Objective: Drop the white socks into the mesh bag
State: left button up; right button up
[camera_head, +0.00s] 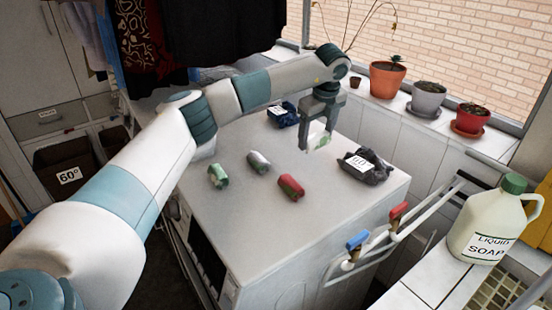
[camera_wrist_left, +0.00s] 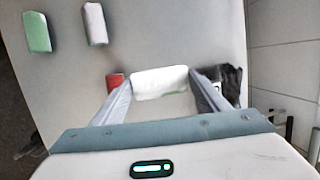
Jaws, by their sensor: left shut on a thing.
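My left gripper (camera_head: 318,144) is shut on a rolled white sock bundle (camera_head: 322,138) with a little green on it, held above the white machine top. In the left wrist view the white socks (camera_wrist_left: 160,83) lie across between the two fingers. A dark crumpled bag (camera_head: 369,169) with a white label lies on the top, right of and nearer than the gripper; part of it shows in the left wrist view (camera_wrist_left: 231,83). A blue crumpled bag (camera_head: 284,116) with a label lies farther back, left of the gripper. Which is the mesh bag is unclear. My right gripper is not in view.
A green roll (camera_head: 218,176), a grey-white roll (camera_head: 259,162) and a red roll (camera_head: 290,187) lie on the machine top (camera_head: 250,215). Potted plants stand on the right sill. Taps (camera_head: 397,212) and a soap jug (camera_head: 490,222) are at the front right.

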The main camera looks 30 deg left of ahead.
pick_arm(q)
jog(key=shift+s+r, duration=0.2)
jog(key=shift+s, duration=0.05)
jog(key=shift+w+a+f, duration=0.15)
jog(key=shift+a+f, duration=0.05)
jog(key=shift+a, duration=0.1)
jog(key=a+f+p, duration=0.2)
jog(key=a, duration=0.1)
jog(key=w+a+f+p, duration=0.1)
jog(key=a+f+p, duration=0.1)
jog(key=a, duration=0.1)
jog(key=w+a+f+p, duration=0.1)
jog(key=a+f+p, duration=0.1)
jog(key=a, duration=0.2)
jog(key=shift+w+f, duration=0.1)
jog(key=shift+w, duration=0.1)
jog(key=shift+a+f, duration=0.35)
jog(key=shift+a, duration=0.05)
